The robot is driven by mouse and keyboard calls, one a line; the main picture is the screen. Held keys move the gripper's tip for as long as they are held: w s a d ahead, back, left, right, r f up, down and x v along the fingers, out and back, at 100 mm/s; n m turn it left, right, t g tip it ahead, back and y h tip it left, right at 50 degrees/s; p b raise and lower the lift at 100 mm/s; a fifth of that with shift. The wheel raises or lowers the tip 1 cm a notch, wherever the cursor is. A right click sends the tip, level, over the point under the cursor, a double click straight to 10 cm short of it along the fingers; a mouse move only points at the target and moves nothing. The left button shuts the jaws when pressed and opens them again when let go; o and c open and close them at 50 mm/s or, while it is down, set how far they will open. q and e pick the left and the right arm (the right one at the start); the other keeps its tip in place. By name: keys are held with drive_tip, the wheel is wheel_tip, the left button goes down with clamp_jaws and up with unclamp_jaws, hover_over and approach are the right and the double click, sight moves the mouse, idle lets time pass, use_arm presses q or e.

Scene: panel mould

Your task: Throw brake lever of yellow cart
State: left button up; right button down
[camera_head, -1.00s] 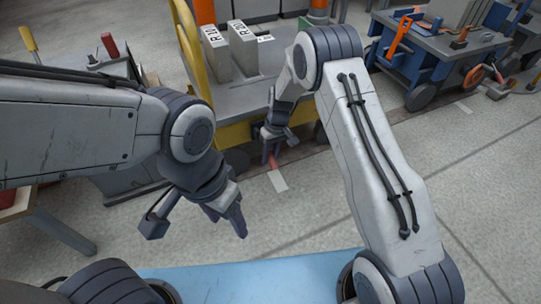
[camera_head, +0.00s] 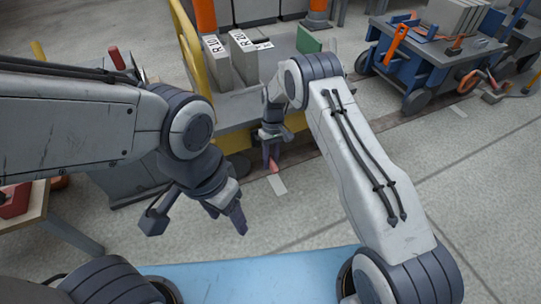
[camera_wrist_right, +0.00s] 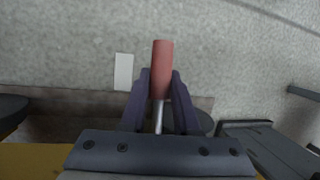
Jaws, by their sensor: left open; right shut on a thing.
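The yellow cart (camera_head: 236,139) stands in the middle background with a grey deck. Its brake lever has a red handle (camera_wrist_right: 162,62) on a thin metal rod, seen in the right wrist view; the red tip also shows low at the cart's front in the head view (camera_head: 274,166). My right gripper (camera_wrist_right: 160,85) is shut on the lever, its two fingers on either side of the lower part of the red handle. My left gripper (camera_head: 240,222) is open and empty, hanging above the floor, well apart from the cart.
Grey blocks with labels (camera_head: 218,64) stand on the cart's deck. A blue cart (camera_head: 400,65) with tools is at the upper right. A grey cabinet (camera_head: 130,185) and a table with a red box (camera_head: 14,199) are at the left.

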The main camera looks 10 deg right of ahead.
drive_tip(key=shift+r+g, duration=0.45)
drive_tip(key=shift+g, duration=0.25)
drive_tip(key=shift+r+g+h+b, duration=0.3)
drive_tip(key=shift+g+h+b, duration=0.1)
drive_tip(key=shift+b, duration=0.25)
drive_tip(key=shift+s+d+r+g, duration=0.1)
drive_tip(key=shift+s+r+g, duration=0.05)
drive_tip(key=shift+r+g, duration=0.2)
drive_tip(key=c, duration=0.7)
unclamp_jaws()
drive_tip(key=shift+o, duration=0.2)
